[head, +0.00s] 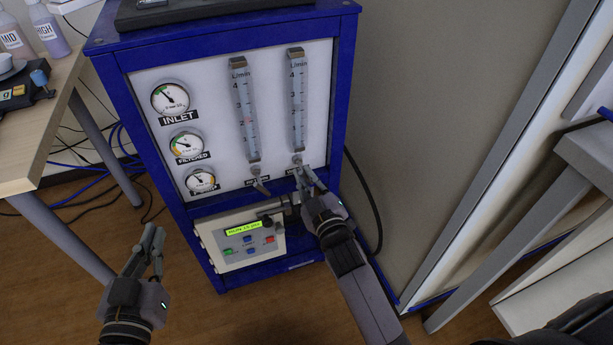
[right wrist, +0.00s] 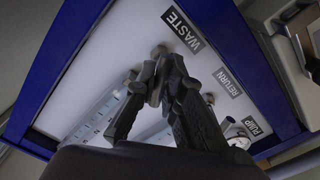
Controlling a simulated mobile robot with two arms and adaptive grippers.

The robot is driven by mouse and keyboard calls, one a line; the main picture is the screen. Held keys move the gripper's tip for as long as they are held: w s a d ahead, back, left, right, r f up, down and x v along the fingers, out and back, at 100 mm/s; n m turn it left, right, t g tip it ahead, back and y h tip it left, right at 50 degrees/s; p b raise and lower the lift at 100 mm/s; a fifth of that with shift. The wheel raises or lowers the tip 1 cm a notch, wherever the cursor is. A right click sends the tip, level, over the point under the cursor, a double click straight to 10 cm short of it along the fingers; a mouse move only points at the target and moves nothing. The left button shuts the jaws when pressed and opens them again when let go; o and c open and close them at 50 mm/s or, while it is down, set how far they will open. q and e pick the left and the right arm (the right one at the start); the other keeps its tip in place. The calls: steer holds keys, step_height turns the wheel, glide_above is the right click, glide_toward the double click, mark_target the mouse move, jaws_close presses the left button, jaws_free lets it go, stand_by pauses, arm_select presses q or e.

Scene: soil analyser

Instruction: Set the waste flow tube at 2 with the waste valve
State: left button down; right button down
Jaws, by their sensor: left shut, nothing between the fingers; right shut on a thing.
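The waste flow tube (head: 298,105) is the right one of two clear upright tubes marked L/min on the white panel. Its float is too small to make out. The WASTE label (right wrist: 182,30) shows in the right wrist view beside the waste valve (right wrist: 158,52). My right gripper (head: 304,172) is shut on this valve just below the waste tube, and its fingers (right wrist: 156,85) partly cover it. My left gripper (head: 152,242) is shut and empty, low on the left, away from the panel.
The other tube (head: 245,110) has its own valve (head: 259,184) close to the left of my right gripper. The RETURN label (right wrist: 228,82) shows beyond the fingers. Gauges (head: 170,98) line the panel's left side. A control box (head: 240,240) sits below. A table (head: 40,130) stands at left.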

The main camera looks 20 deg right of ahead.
steer(key=c, duration=1.7)
jaws_free()
steer(key=shift+s, duration=0.1)
steer(key=s, duration=1.1)
steer(key=shift+s+d, duration=0.2)
steer(key=shift+s, duration=0.2)
